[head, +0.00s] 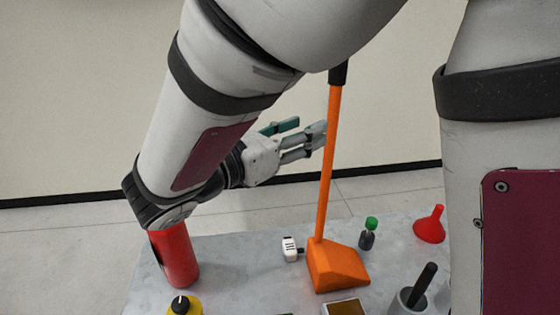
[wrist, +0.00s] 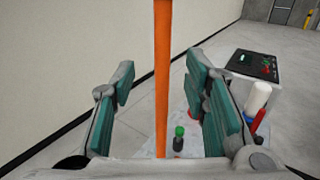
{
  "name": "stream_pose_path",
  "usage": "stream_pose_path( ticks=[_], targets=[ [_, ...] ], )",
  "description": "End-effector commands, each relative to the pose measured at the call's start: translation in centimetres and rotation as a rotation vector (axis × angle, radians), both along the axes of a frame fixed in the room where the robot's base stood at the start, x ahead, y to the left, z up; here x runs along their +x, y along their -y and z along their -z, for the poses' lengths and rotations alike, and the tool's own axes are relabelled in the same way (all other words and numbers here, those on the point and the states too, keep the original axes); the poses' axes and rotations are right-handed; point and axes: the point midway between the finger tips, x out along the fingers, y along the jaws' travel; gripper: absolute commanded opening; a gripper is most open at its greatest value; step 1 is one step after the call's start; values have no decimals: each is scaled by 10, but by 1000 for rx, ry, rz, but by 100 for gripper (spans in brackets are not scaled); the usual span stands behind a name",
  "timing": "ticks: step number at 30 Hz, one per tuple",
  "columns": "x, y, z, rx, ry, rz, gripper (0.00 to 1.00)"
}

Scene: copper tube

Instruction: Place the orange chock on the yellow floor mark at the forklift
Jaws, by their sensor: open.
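The orange chock (head: 338,268) stands on the grey table, its wedge-shaped block at the bottom and a long orange handle with a black grip rising from it. In the wrist view the upright handle (wrist: 162,75) shows between my two green-padded fingers, with space on both sides. My gripper (head: 304,134) is open, at about mid-height of the handle in the head view, its fingertips close to it. It also shows in the wrist view (wrist: 163,100). Whether a finger touches the handle I cannot tell. The forklift and floor mark are not clearly seen.
On the grey table (head: 225,277) stand a red cylinder (head: 174,255), a small white device (head: 290,248), a green-capped vial (head: 367,236), a red funnel (head: 430,226) and a grey cup (head: 408,301). A dark panel (wrist: 256,66) lies farther off. A pale wall is behind.

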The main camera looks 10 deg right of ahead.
Motion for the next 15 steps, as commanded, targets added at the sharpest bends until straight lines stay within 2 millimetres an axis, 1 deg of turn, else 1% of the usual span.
stream_pose_path(
  ticks=[1,3,11,15],
  targets=[
    [4,9,0,0,-1,5,41],
    [10,17,0,1,-1,4,41],
    [21,33,1,2,-1,3,41],
    [29,50,1,2,-1,5,41]
  ],
)
